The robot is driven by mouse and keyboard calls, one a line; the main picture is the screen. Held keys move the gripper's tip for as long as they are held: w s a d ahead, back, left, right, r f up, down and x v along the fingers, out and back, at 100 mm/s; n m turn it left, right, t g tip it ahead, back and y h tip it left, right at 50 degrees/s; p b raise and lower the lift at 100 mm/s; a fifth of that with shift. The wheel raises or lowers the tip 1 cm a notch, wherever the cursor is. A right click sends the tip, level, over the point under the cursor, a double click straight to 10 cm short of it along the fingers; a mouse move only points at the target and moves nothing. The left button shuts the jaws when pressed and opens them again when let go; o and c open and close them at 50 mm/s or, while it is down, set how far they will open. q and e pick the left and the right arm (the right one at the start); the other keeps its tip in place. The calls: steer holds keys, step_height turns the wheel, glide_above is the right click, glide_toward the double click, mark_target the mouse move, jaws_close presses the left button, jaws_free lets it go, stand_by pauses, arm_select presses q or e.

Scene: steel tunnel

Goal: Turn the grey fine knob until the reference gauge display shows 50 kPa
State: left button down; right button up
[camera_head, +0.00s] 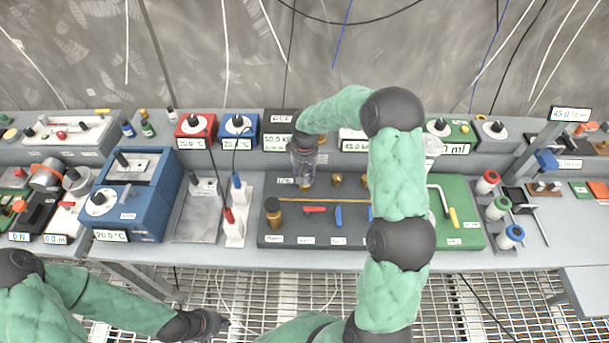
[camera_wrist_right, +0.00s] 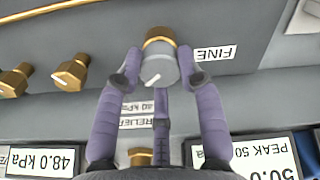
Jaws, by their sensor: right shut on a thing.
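The grey fine knob (camera_wrist_right: 158,70) sits on a brass stem in the right wrist view, beside a label reading FINE. In the head view the right gripper (camera_head: 304,178) reaches down to the panel (camera_head: 340,225) and hides the knob. One display (camera_wrist_right: 245,158) reads 50.0 with a PEAK 50 line, partly cut off. Another display (camera_wrist_right: 42,160) reads 48.0 kPa. I cannot tell which is the reference gauge. My left gripper (camera_head: 215,323) is low, away from the bench.
Several brass knobs, including one (camera_wrist_right: 70,72) in the wrist view, stand along the panel. A blue box (camera_head: 130,200) and a grey tray (camera_head: 200,215) are to the left. A green board (camera_head: 455,238) and several coloured spools are to the right.

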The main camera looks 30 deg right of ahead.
steer(key=shift+s+f, duration=0.1)
steer(key=shift+s, duration=0.05)
steer(key=o, duration=1.1)
steer(key=shift+o, duration=0.2)
steer(key=shift+r, duration=0.35)
step_height(320, 180, up, 11)
steer(key=shift+r, duration=0.2)
